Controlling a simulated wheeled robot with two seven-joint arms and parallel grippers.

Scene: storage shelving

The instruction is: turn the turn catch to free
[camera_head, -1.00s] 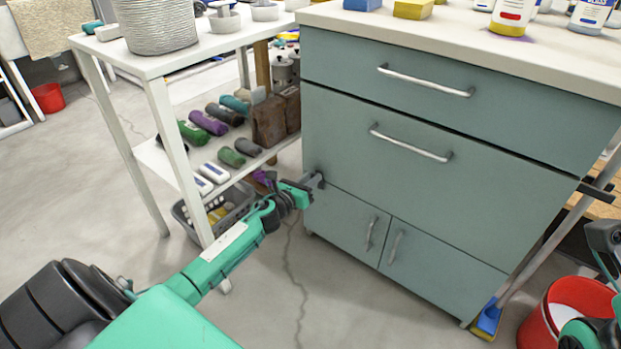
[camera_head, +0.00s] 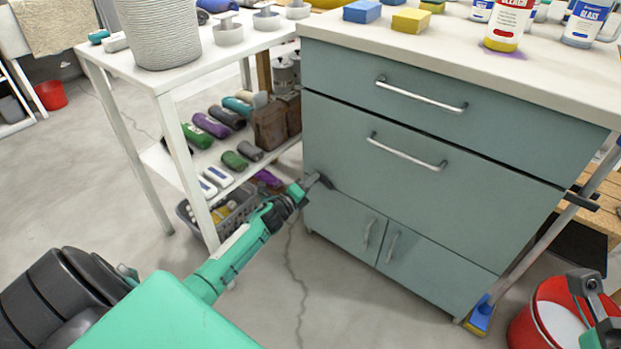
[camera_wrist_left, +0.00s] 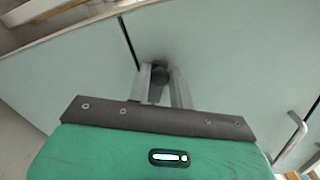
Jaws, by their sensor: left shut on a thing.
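The turn catch (camera_wrist_left: 160,72) is a small dark knob on the face of the grey-green cabinet (camera_head: 430,210), near its left edge by the gap between the big drawer and the lower doors. My left gripper (camera_wrist_left: 160,88) is shut on it, with one finger on each side in the left wrist view. In the head view the left gripper (camera_head: 318,181) reaches the cabinet's left edge, and its fingers hide most of the catch. I cannot make out the catch's exact angle. Part of my right arm (camera_head: 590,300) shows at the lower right; its fingertips are not clear.
A white shelf table (camera_head: 225,55) with bottles and rolls stands left of the cabinet, close to my left arm. A grey basket (camera_head: 185,212) is under it. A red bucket (camera_head: 530,318) and a brush (camera_head: 480,318) stand at the right. The floor in front is clear.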

